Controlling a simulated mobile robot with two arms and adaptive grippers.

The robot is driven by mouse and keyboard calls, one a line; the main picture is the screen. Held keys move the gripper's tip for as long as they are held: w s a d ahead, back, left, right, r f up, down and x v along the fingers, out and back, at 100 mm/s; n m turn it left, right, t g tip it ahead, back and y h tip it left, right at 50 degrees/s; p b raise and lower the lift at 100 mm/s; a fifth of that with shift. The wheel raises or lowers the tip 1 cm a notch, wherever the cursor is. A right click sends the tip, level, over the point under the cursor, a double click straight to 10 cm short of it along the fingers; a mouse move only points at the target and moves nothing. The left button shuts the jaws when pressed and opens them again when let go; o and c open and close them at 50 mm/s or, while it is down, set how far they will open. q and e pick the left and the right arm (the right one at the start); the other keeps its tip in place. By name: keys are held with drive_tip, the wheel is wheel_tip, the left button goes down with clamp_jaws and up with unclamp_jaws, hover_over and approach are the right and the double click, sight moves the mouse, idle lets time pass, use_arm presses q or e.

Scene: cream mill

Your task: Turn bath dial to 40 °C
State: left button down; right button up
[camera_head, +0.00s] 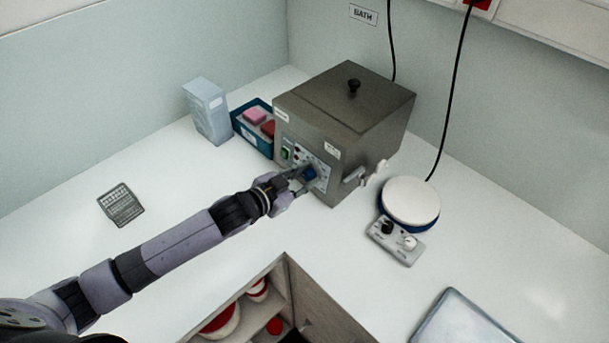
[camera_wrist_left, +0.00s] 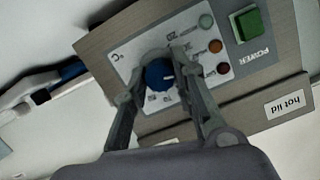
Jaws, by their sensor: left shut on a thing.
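The bath (camera_head: 340,100) is a grey metal box with a black lid knob, standing on the white counter against the back walls. Its blue dial (camera_head: 310,173) is on the front panel, partly hidden by my gripper in the head view. My right gripper is not in view.
A green power switch (camera_wrist_left: 249,24) and small lamps sit beside the dial. A tap (camera_head: 354,178) sticks out at the bath's right. A round white-topped device (camera_head: 410,201) stands further right. A blue tray (camera_head: 241,134) and a box (camera_head: 207,111) stand left.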

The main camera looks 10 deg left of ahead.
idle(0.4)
use_arm(q)
drive_tip(key=c, duration=1.3)
unclamp_jaws()
drive_tip(key=shift+s+a+r, duration=0.1)
drive_tip(key=shift+s+a, duration=0.15)
drive_tip(key=shift+s, duration=0.15)
drive_tip(key=v, duration=1.1)
drive_tip(key=shift+s, duration=0.1)
